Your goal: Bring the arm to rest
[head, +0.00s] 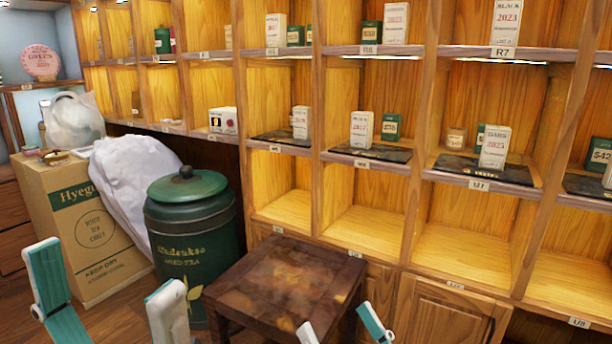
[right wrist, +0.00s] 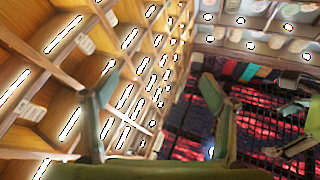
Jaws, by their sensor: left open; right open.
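My left gripper (head: 112,288) is at the lower left of the head view, its two teal and pale fingers spread wide with nothing between them. My right gripper (head: 342,324) shows only its fingertips at the bottom edge, in front of the dark wooden stool. In the right wrist view the right gripper (right wrist: 158,100) has its two fingers apart and empty, with shelving and a dark red area beyond them. Neither gripper is seen holding anything. Most of both arms is out of view.
A dark wooden stool (head: 285,285) stands below the wooden shelves (head: 340,215). Left of it are a green tea canister (head: 190,225), a white sack (head: 135,185) and a cardboard box (head: 80,230). Boxed tea (head: 496,148) stands on the shelves. Several lower cubbies are empty.

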